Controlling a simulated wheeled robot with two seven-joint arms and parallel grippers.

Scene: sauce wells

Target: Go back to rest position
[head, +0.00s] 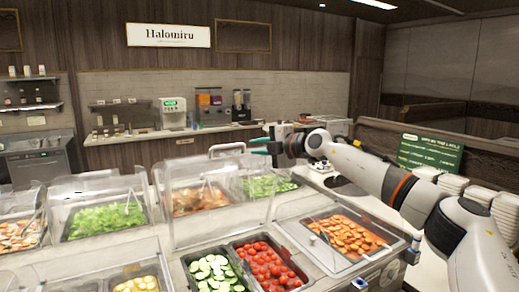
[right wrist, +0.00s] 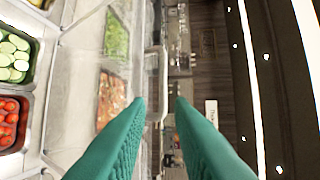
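My right gripper (head: 258,146) has teal fingers and is held up in the air above the food counter, pointing left and away. In the right wrist view its two fingertips (right wrist: 160,103) are apart with nothing between them. The gripper is open and empty. My right arm reaches in from the right edge of the head view. My left gripper shows in neither view.
Below are wells of sliced cucumber (head: 213,273), tomatoes (head: 268,265) and sliced carrots (head: 347,236). A clear cover (head: 215,215) stands over salad wells behind them. A green sign (head: 430,152) and stacked white containers (head: 478,196) stand at the right.

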